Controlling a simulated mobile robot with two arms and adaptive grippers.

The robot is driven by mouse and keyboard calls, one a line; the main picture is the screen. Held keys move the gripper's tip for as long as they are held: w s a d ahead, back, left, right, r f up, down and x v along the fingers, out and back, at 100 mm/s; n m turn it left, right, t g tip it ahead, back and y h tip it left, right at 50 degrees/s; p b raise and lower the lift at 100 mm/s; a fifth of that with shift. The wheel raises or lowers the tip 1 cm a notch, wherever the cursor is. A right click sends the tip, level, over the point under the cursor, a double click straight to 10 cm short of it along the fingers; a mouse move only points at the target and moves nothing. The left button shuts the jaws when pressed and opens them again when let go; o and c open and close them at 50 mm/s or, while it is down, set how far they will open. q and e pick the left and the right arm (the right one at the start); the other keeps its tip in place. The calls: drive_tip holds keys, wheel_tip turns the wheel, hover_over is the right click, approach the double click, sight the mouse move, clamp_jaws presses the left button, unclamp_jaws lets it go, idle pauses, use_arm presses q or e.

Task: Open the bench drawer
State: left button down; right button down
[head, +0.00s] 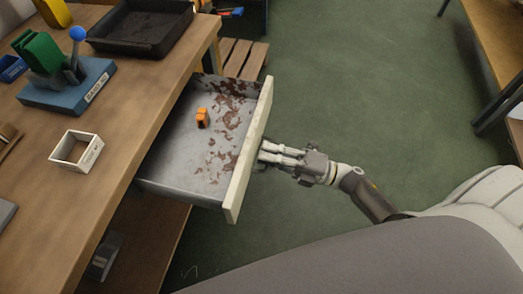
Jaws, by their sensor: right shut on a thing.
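The bench drawer (183,165) stands pulled out from under the wooden bench top, in the middle left of the head view. Its inside is grey metal with rust-brown patches, and its front panel (248,150) is cream. A small orange object (203,117) lies inside it. My right gripper (264,152) is at the outer side of the front panel, with its fingers shut on the drawer's handle, which is mostly hidden behind the fingers and the panel. My left gripper is not in view.
The bench top (130,115) carries a black tray (140,28), a blue base (66,88) with a green piece and a blue-knobbed lever, and a small white square box (77,150). A wooden slatted pallet (242,58) stands behind the drawer. Green floor (370,90) is open to the right.

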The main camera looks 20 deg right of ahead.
drive_tip(key=c, duration=1.6)
unclamp_jaws()
drive_tip(key=shift+o, duration=0.2)
drive_tip(key=shift+s+d, duration=0.1)
drive_tip(key=v, duration=1.2)
